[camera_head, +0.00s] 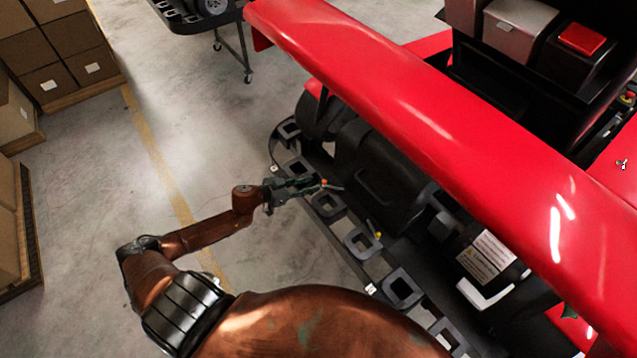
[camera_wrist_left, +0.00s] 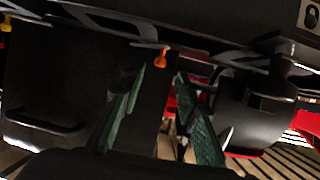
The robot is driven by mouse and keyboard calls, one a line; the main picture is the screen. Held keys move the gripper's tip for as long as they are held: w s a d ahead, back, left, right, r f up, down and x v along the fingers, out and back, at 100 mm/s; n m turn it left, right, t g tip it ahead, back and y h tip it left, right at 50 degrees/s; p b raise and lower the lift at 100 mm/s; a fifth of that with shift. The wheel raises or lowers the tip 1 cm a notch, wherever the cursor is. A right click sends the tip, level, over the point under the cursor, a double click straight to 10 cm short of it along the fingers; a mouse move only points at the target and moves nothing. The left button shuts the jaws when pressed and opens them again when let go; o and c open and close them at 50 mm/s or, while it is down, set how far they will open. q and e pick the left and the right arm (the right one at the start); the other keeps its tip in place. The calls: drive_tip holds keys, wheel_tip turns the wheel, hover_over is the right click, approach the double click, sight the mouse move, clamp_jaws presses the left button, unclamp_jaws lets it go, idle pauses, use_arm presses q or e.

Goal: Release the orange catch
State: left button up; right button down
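The orange catch (camera_wrist_left: 161,58) shows in the left wrist view as a small orange piece under the edge of a dark frame. In the head view it is a small orange spot (camera_head: 324,182) at the kart's dark side frame. My left gripper (camera_head: 316,184) reaches in from the left and is right at the catch in the head view. In the left wrist view its two green-padded fingers (camera_wrist_left: 160,76) stand apart, with the catch between and just beyond their tips. Nothing is visibly held between them, and I cannot tell whether they touch the catch. My right gripper is not in view.
The red kart body (camera_head: 400,90) overhangs the black frame with square openings (camera_head: 401,286). A yellow piece (camera_head: 378,235) sits farther along the frame. Cardboard boxes (camera_head: 60,45) stand at the left, and a wheeled stand (camera_head: 240,60) at the top. Floor between is clear.

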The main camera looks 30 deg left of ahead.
use_arm(q)
drive_tip(key=x, duration=0.4)
drive_tip(key=shift+w+d+f, duration=0.1)
drive_tip(key=shift+w+d, duration=0.05)
drive_tip(key=shift+w, duration=0.05)
clamp_jaws()
idle(0.3)
